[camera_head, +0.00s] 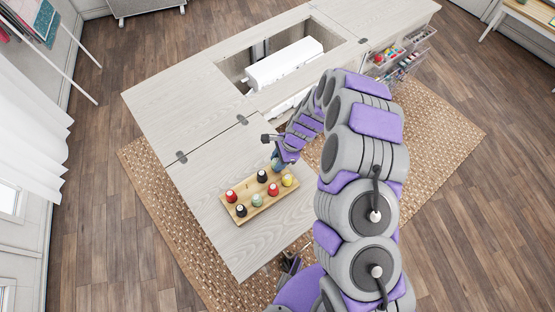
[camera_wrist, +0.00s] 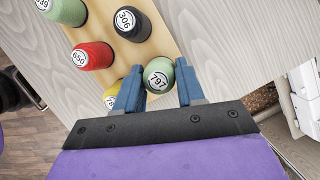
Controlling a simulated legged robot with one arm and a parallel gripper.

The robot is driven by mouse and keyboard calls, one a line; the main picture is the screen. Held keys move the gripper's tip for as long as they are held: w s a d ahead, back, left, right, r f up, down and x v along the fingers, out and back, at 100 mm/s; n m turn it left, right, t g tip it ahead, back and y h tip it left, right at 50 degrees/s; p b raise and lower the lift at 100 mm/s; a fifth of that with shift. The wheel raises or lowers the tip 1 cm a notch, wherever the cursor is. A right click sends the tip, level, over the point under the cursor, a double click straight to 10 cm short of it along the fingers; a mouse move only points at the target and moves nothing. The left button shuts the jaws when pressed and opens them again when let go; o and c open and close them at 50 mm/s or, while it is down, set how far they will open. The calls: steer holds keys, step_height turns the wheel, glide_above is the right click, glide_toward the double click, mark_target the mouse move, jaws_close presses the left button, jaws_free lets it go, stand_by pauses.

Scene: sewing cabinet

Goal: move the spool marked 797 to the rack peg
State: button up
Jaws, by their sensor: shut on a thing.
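The green spool marked 797 (camera_wrist: 159,80) sits between the two blue fingers of my gripper (camera_wrist: 160,70) in the wrist view, its label facing the camera. My gripper (camera_head: 277,162) is shut on it at the right end of the wooden rack (camera_head: 250,214); the fingers hide the spool in the head view. In the wrist view the spool overlaps the rack's edge (camera_wrist: 168,42); its height above the rack cannot be told. A bare peg (camera_head: 247,186) seems to stand in the rack's back row, between a red and a black spool.
The rack holds a yellow spool (camera_head: 287,181) close to my gripper, a red spool marked 650 (camera_wrist: 92,56), a black spool marked 306 (camera_wrist: 131,23), a green spool (camera_head: 257,200) and others. A white sewing machine (camera_head: 283,64) sits in the cabinet opening. The tabletop (camera_head: 205,190) left of the rack is clear.

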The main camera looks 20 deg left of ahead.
steer(key=o, duration=1.1)
steer(key=p+v, duration=0.2)
steer(key=v, duration=1.5)
steer(key=shift+w, duration=0.15)
